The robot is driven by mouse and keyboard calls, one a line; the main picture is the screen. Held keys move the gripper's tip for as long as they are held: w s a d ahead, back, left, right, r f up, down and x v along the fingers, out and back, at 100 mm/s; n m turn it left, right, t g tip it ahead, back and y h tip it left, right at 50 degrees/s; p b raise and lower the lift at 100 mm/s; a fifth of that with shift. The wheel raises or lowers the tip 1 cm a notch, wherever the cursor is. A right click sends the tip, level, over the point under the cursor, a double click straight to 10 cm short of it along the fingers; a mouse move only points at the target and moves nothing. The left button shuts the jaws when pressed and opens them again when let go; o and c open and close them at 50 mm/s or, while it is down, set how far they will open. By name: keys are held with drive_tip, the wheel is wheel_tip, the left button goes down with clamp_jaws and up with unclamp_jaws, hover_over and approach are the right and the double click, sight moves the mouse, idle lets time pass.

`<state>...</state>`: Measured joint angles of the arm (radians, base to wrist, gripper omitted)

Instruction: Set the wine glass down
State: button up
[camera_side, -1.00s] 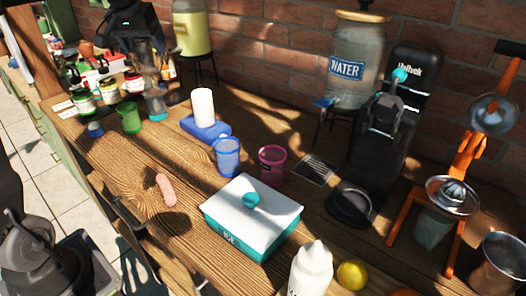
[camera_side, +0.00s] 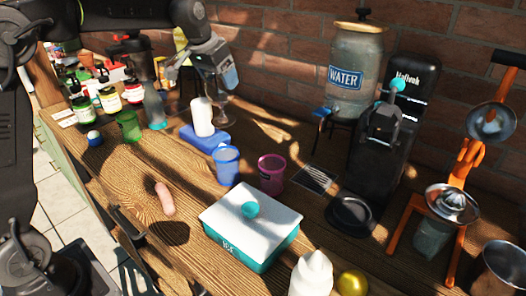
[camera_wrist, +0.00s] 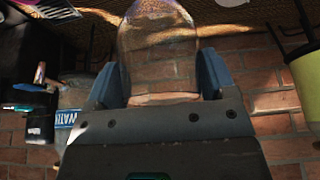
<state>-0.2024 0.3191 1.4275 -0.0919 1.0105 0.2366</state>
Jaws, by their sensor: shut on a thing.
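My gripper (camera_side: 222,82) is at the upper middle of the side view, behind the white candle-like cylinder. It is shut on the clear wine glass (camera_side: 220,108), whose lower part shows below the fingers near the back of the table. I cannot tell whether its foot touches the wood. In the wrist view the glass's transparent bowl (camera_wrist: 158,45) sits between the two blue-grey fingers (camera_wrist: 160,75). The wooden table (camera_side: 130,170) has bare wood left of the blue cup and along the back edge.
A white cylinder on a blue block (camera_side: 208,140) stands just in front of the glass. Blue (camera_side: 227,165) and pink (camera_side: 271,174) cups are nearby. The water dispenser (camera_side: 355,75) stands to the right, a green cup (camera_side: 128,125) and jars to the left. The brick wall is close behind.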

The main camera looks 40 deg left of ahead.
drive_tip(key=w+d+f, duration=0.4)
drive_tip(key=d+f, duration=0.6)
drive_tip(key=shift+w+d+f, duration=0.15)
drive_tip(key=shift+w+f, duration=0.25)
drive_tip(key=shift+f, duration=0.2)
drive_tip(key=o, duration=1.2)
drive_tip(key=v, duration=1.2)
drive_tip(key=shift+r, duration=0.25)
